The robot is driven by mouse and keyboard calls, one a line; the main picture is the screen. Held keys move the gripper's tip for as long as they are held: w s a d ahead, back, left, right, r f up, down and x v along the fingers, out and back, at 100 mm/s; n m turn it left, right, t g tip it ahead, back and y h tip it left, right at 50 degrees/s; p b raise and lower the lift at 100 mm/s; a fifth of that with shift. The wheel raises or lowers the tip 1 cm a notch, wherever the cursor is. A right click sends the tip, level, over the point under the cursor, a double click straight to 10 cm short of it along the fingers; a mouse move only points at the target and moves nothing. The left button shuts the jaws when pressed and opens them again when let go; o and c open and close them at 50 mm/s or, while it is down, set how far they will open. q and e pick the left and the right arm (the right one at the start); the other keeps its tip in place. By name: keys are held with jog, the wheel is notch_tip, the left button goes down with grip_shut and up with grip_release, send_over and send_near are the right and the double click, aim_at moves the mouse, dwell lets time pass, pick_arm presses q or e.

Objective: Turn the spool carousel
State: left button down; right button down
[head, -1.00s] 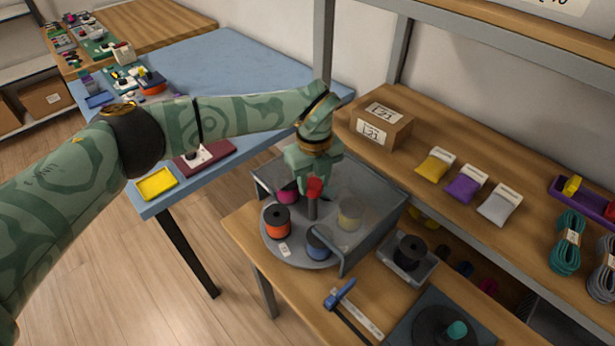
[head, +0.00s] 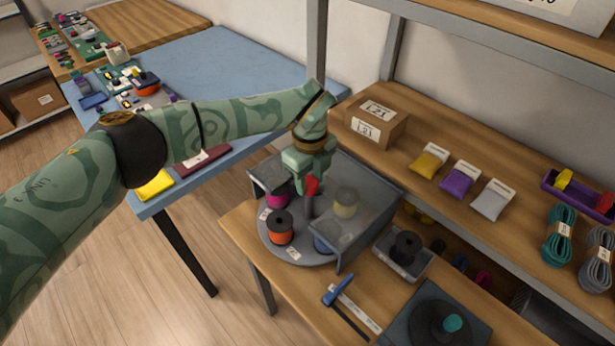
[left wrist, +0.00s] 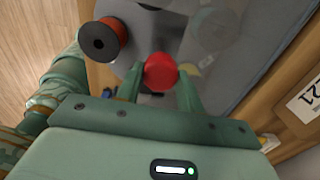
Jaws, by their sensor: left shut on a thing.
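The spool carousel (head: 290,252) is a grey round plate on the wooden bench. It carries an orange spool (head: 280,229) at the front, a magenta spool (head: 276,198) at the left, and blue (head: 327,238) and cream (head: 345,203) spools under a see-through grey cover (head: 371,219). A red knob (head: 311,186) tops its middle post. My left gripper (head: 310,180) is shut on this knob from above. In the left wrist view the red knob (left wrist: 160,71) sits between the fingers, with the orange spool (left wrist: 103,40) at upper left. My right gripper is out of view.
A grey tray with a black spool (head: 406,246) stands right of the carousel. A blue-handled tool (head: 338,289) lies in front. A cardboard box (head: 370,124) and colored packets stand on the shelf behind. The blue table (head: 230,75) is at left.

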pick_arm(q)
jog(key=shift+w+r, duration=0.15)
jog(key=c, duration=0.9)
grip_release()
notch_tip(320, 180, up, 16)
jog(key=p, duration=0.2)
